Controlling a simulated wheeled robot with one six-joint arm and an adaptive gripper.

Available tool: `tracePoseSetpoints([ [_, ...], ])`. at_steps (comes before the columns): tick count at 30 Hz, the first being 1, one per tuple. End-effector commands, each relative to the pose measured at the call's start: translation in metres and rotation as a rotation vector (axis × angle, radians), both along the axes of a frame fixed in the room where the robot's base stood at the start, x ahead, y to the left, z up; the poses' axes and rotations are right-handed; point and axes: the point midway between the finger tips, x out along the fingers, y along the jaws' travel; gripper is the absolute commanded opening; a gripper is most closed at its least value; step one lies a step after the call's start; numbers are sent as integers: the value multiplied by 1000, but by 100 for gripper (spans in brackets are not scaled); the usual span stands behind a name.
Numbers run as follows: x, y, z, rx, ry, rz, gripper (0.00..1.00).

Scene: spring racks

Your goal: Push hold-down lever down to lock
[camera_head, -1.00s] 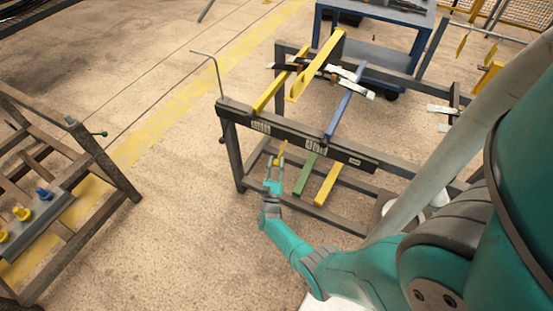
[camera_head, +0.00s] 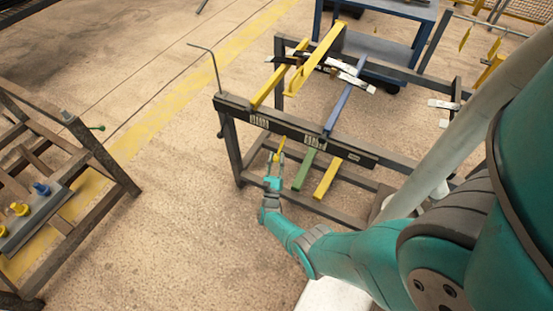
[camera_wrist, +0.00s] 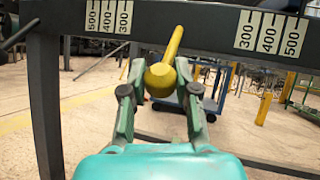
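The hold-down lever looks like a yellow bar with a thick rounded end; this end (camera_wrist: 161,79) shows in the wrist view, between my gripper's fingers. In the head view, a short yellow piece of it (camera_head: 281,146) shows just below the rack's dark front beam (camera_head: 290,127). My gripper (camera_wrist: 159,72) is open, with one finger on each side of the lever end. I cannot tell whether either finger touches it. The lever slants up and to the right toward the beam in the wrist view. My gripper also shows small in the head view (camera_head: 276,158), in front of the rack.
A green bar (camera_head: 304,170) and a yellow bar (camera_head: 327,178) stick out under the beam, right of my gripper. A bent thin rod (camera_head: 212,64) stands at the rack's left corner. Another rack (camera_head: 100,160) is at the left, with open floor between.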

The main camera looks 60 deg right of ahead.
Motion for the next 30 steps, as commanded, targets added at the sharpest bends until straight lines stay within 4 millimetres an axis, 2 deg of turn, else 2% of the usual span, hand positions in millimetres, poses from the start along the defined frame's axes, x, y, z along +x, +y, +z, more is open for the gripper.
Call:
tracePoseSetpoints([
  [1, 1, 0, 1, 0, 0, 1, 44],
  [3, 1, 0, 1, -1, -1, 2, 55],
  [14, -1, 4, -2, -1, 0, 1, 55],
  [24, -16, 44, -27, -1, 1, 2, 55],
  [30, -22, 57, -35, -1, 0, 1, 55],
])
